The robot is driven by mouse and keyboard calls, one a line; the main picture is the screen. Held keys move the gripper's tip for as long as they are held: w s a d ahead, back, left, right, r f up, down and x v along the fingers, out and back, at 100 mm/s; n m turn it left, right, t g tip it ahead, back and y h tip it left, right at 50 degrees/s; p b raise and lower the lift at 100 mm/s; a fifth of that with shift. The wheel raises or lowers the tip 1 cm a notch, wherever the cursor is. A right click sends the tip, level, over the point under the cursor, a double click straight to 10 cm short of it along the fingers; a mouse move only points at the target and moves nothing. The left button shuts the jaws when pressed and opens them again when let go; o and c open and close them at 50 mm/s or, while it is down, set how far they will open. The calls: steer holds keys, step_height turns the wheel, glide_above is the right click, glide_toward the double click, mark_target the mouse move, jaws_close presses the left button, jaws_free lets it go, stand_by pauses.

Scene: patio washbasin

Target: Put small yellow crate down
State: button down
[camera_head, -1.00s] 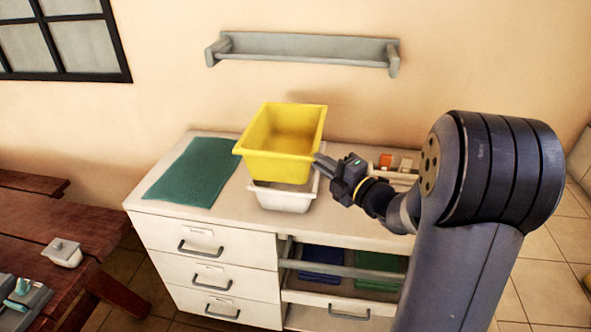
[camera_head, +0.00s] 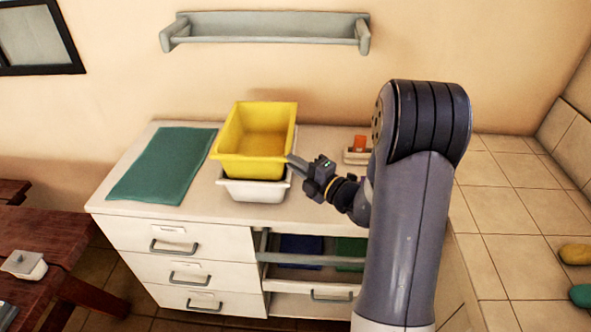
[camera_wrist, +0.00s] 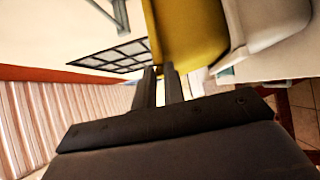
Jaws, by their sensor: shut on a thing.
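The small yellow crate (camera_head: 254,143) is upright over a white bin (camera_head: 255,190) on the white cabinet top. Its underside hides the white bin's opening, so I cannot tell whether it touches the bin. My gripper (camera_head: 293,160) is shut on the yellow crate's right side. In the wrist view, my gripper (camera_wrist: 160,72) meets the lower edge of the yellow crate (camera_wrist: 190,35), with the white bin (camera_wrist: 265,25) beside it.
A green mat (camera_head: 163,164) lies left of the bin. A small tray with an orange item (camera_head: 360,144) stands at the right. A grey shelf (camera_head: 265,32) hangs on the wall above. Drawers (camera_head: 180,265) are below. The tiled counter (camera_head: 520,190) is mostly clear.

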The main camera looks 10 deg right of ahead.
steer(key=shift+f, duration=0.9)
steer(key=shift+f+b, duration=0.45)
steer(key=shift+f, duration=0.15)
steer(key=c, duration=1.5)
jaws_free()
